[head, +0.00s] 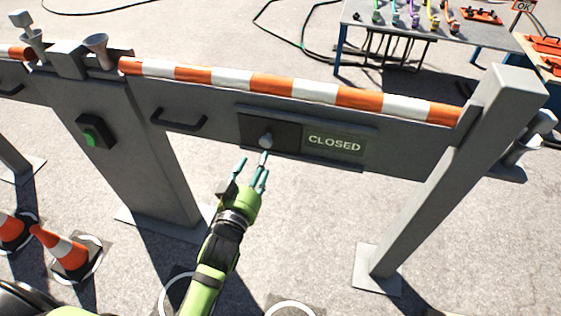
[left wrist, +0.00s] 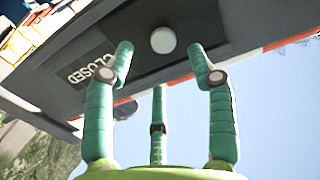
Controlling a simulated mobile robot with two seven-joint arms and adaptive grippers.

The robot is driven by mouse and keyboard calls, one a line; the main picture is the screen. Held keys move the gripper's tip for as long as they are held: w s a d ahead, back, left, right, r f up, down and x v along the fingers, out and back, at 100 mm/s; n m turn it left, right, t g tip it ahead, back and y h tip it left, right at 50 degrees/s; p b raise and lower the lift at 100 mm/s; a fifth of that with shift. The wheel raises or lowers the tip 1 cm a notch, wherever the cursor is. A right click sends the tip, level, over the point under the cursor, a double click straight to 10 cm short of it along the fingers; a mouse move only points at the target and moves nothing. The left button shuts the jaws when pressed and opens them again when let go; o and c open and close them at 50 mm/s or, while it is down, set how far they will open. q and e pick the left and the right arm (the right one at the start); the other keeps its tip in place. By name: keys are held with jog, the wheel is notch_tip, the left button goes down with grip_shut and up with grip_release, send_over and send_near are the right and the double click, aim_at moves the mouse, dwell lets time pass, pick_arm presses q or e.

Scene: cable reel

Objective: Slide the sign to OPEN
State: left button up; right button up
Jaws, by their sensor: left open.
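The sign is a slider in a grey gate panel, and its right part reads CLOSED (head: 334,143). A dark panel (head: 285,133) covers the left part. A light round knob (head: 266,140) sits on the dark panel; it also shows in the left wrist view (left wrist: 163,40). My left gripper (head: 253,172) is open, with its fingers pointing up toward the knob from just below and in front. In the left wrist view, the fingers (left wrist: 161,75) stand spread on either side of the knob, apparently without touching it. My right gripper is not in view.
A striped orange-and-white bar (head: 290,86) tops the gate. A handle (head: 179,121) is left of the sign, and a green button (head: 92,136) is on the left post. A grey post (head: 450,180) stands right. Cones (head: 65,250) stand lower left. A table (head: 350,18) is behind.

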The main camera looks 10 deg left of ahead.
aim_at(265, 142)
pick_arm(q)
jog(key=w, duration=0.6)
jog(key=shift+w+r, duration=0.15)
jog(key=shift+r, duration=0.25)
jog(key=shift+w, duration=0.45)
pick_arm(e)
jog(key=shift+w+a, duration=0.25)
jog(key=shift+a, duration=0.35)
pick_arm(q)
grip_shut()
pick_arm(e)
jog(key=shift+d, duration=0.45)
